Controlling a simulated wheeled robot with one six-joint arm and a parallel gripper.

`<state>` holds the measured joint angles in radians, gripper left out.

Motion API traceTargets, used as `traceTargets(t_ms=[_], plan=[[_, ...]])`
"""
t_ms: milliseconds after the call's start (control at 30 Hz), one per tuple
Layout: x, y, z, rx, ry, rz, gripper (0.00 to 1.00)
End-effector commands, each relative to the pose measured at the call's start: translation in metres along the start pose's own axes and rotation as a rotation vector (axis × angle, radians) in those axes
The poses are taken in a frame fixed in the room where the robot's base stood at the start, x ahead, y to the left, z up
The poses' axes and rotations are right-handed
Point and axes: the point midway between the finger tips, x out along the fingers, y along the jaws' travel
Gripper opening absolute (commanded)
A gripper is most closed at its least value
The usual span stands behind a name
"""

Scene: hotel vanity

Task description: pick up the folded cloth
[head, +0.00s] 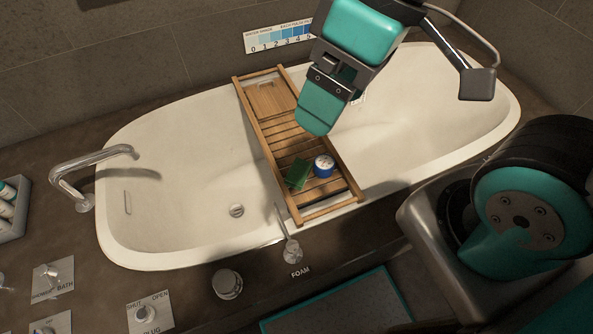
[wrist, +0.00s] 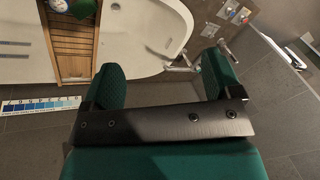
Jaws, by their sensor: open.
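A small dark green block-like item (head: 298,173), which may be the folded cloth, lies on the slatted wooden tray (head: 272,140) across the bathtub. It also shows at the top edge of the wrist view (wrist: 83,8), partly cut off. A round blue tin with a white lid (head: 324,165) stands just right of it. My gripper (head: 318,112) is above the far part of the tray and hides some of it. In the wrist view my gripper (wrist: 162,75) has its two green fingers wide apart with nothing between them. It is clear of the green item.
The white bathtub (head: 165,150) lies under the tray. A tall faucet (head: 90,165) is at its left end. A lever (head: 290,245) and a knob (head: 227,284) stand on the front ledge. A numbered scale (head: 280,37) is on the back wall. A bottle rack (head: 10,210) is far left.

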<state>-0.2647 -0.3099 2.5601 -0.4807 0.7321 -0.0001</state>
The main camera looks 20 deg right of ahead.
Motion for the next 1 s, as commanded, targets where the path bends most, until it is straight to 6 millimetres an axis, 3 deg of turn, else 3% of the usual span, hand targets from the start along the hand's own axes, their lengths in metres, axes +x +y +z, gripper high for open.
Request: traceTargets(t_ms=[367, 400, 533, 667, 900, 1000], plan=[[0.0, 0.0, 0.0, 0.0, 0.0, 0.0, 0.84], [0.0, 0.0, 0.0, 0.0, 0.0, 0.0, 0.89], [0.016, 0.012, -0.005, 0.071, -0.001, 0.008, 0.89], [0.064, 0.051, -0.022, 0.327, -0.003, 0.045, 0.89], [0.184, 0.16, -0.049, 0.97, 0.037, 0.182, 0.89], [0.222, 0.196, -0.053, 1.168, 0.069, 0.235, 0.89]])
